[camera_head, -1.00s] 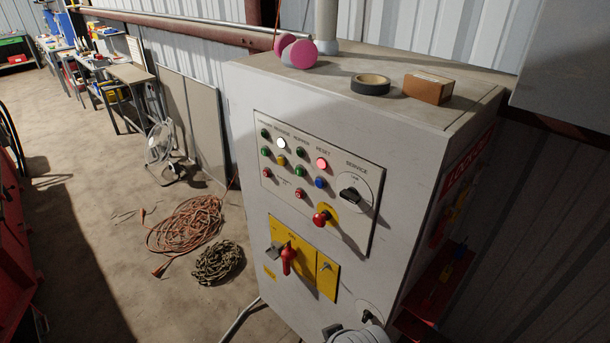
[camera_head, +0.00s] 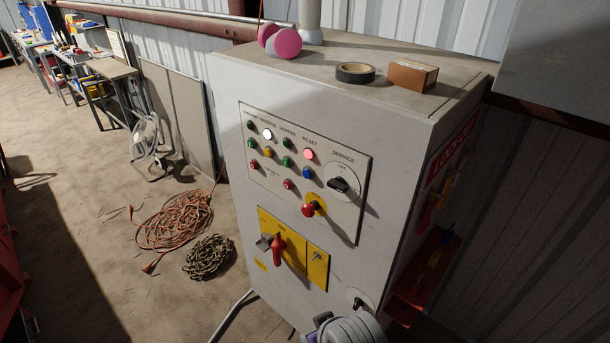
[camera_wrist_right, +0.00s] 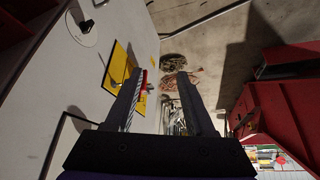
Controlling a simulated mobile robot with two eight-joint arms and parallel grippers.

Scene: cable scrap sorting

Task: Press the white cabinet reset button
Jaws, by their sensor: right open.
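The white cabinet (camera_head: 225,105) stands upright in the middle of the head view, with a button panel (camera_head: 345,215) on its front. Under the RESET label is a lit pinkish-red button (camera_head: 308,155). A lit white button (camera_head: 268,134) is further left in the same top row. My right gripper (camera_wrist_right: 158,80) is open and empty in the right wrist view, with the cabinet front and its yellow switch plate to its left. In the head view only part of my right arm shows at the bottom, low before the cabinet; its fingers are hidden. My left gripper is not in view.
A red emergency knob (camera_head: 309,209), a black service switch (camera_head: 338,184) and a red rotary handle (camera_head: 278,250) stick out from the cabinet front. Tape (camera_head: 355,73), a small box (camera_head: 412,75) and pink earmuffs (camera_head: 280,42) lie on top. Orange cable (camera_head: 175,222) lies on the floor.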

